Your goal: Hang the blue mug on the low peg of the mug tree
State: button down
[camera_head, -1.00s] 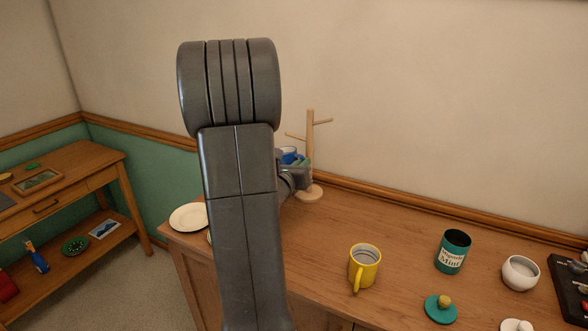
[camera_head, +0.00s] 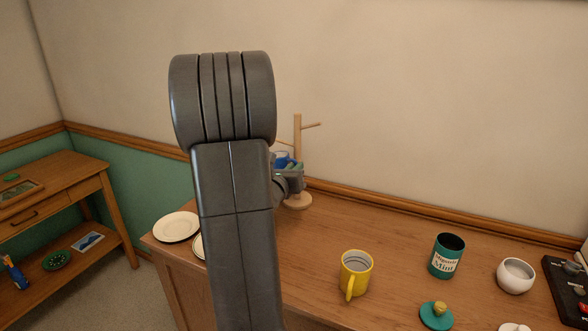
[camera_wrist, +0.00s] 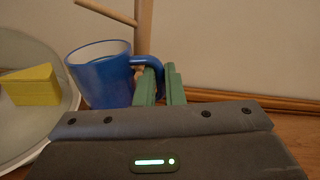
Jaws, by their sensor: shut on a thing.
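The blue mug (camera_head: 281,158) is mostly hidden behind my arm in the head view. In the wrist view the mug (camera_wrist: 98,80) is upright, with its rim up and its handle toward my fingers. My gripper (camera_wrist: 162,84) is shut on the handle; it also shows in the head view (camera_head: 296,168). The wooden mug tree (camera_head: 298,130) stands at the back of the cabinet top, close to the mug. One high peg points right and a lower peg points left. In the wrist view a peg (camera_wrist: 108,12) runs above and behind the mug. I cannot tell whether they touch.
A yellow mug (camera_head: 356,274), a green mint tin (camera_head: 447,256) and a white bowl (camera_head: 515,276) stand to the right. White plates (camera_head: 177,227) lie at the left end. In the wrist view a yellow wedge (camera_wrist: 32,86) lies on a plate. The wall is close behind the tree.

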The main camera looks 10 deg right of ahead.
jog(key=shift+w, duration=0.25)
jog(key=c, duration=1.5)
grip_release()
jog(key=shift+d, duration=0.15)
jog(key=shift+o, duration=0.2)
jog(key=shift+s+f, duration=0.1)
jog(key=shift+s+a+f+b, duration=0.5)
jog(key=r+b+v, duration=0.1)
jog(key=v, duration=1)
jog(key=shift+s+b, duration=0.25)
jog(key=shift+b, duration=0.15)
jog(key=shift+s+a+r, duration=0.2)
jog(key=shift+s+a, duration=0.15)
jog(key=shift+s, duration=0.3)
jog(key=f+p+x, duration=0.1)
jog(key=p+x, duration=0.1)
jog(key=x, duration=1)
jog(key=shift+w, duration=0.55)
